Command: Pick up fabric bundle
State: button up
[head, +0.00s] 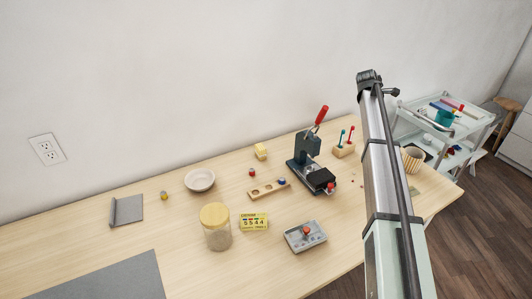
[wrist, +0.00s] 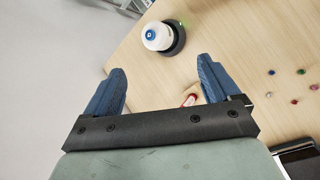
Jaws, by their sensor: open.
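I cannot pick out the fabric bundle for sure in either view. A small pale yellow block (head: 261,151) lies at the back of the table in the head view, too small to tell if it is cloth. My gripper (wrist: 162,66) shows in the wrist view with its two blue fingers wide apart and nothing between them. It is above the table near its edge. In the head view my arm crosses the right side and the gripper itself is not visible.
The wooden table (head: 60,246) holds a press with a red lever (head: 304,156), a lidded jar (head: 217,236), a bowl (head: 199,180) and a grey tray (head: 305,236). A cart (head: 408,122) with coloured items stands right.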

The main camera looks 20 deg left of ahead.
jog(key=s+a+r+n+y, duration=0.1)
jog(key=s+a+n, duration=0.15)
jog(key=a, duration=0.95)
jog(key=s+a+r+n, duration=0.1)
jog(key=s+a+r, duration=0.15)
jog(key=a, duration=0.95)
jog(key=n+g+y, duration=0.3)
jog(key=g, duration=0.3)
send_over(260, 147)
notch_tip(260, 147, down, 7)
jog(key=shift+m, duration=0.25)
jog(key=f, duration=0.8)
jog(key=shift+w+f, duration=0.3)
jog(key=shift+w, duration=0.1)
jog(key=shift+s+f, duration=0.2)
jog(key=shift+f, duration=2.35)
jog(key=c, duration=1)
jog(key=shift+r, duration=0.15)
